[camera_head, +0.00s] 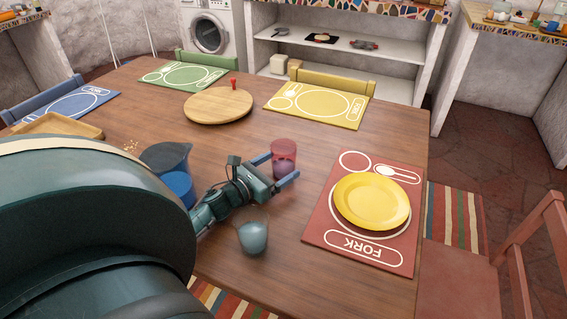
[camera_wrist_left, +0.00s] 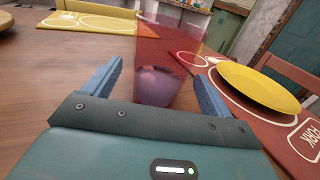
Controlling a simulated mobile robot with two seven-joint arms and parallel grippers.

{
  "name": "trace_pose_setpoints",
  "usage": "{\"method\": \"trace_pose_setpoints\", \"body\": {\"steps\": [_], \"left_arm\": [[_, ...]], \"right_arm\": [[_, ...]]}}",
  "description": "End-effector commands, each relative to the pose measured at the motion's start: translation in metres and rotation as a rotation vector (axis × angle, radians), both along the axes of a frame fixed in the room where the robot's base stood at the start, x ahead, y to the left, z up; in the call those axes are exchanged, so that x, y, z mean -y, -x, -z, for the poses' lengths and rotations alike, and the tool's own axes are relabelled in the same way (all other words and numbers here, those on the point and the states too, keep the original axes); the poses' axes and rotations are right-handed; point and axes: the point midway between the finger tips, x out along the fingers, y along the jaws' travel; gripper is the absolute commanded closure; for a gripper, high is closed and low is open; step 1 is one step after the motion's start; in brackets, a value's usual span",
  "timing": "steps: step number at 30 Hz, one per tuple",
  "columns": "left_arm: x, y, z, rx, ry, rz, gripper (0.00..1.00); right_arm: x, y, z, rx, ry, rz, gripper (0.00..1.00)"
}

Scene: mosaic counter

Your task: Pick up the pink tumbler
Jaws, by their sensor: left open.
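The pink tumbler (camera_head: 283,158) is see-through and stands upright on the wooden table. My left gripper (camera_head: 274,169) is open, with one blue finger on each side of the tumbler in the head view. In the left wrist view the tumbler (camera_wrist_left: 168,60) stands in front of the open left gripper (camera_wrist_left: 158,88), between its two fingers. The fingers do not look closed on it. I cannot tell how deep the tumbler sits between them. My right gripper is in neither view.
A yellow plate (camera_head: 372,201) lies on the red placemat (camera_head: 323,228) to the right. A teal cup (camera_head: 253,237) stands below my left gripper, and blue containers (camera_head: 178,187) stand to its left. A round wooden board (camera_head: 218,106) lies farther back. Bare table surrounds the tumbler.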

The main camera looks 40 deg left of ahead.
Motion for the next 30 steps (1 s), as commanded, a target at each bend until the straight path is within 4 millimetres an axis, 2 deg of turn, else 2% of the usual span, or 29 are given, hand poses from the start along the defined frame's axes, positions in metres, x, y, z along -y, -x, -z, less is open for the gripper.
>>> {"method": "trace_pose_setpoints", "body": {"steps": [1,5,13,30], "left_arm": [[0.000,-0.009,-0.001,0.002,0.000,-0.001,0.16],[0.002,-0.021,0.000,0.000,0.000,-0.002,0.16],[0.002,-0.024,0.000,-0.001,0.000,-0.001,0.16],[0.002,-0.023,0.000,-0.001,0.000,-0.001,0.62]], "right_arm": [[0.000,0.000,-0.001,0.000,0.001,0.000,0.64],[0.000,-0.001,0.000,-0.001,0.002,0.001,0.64],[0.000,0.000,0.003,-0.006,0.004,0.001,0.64],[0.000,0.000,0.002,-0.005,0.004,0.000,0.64]]}}
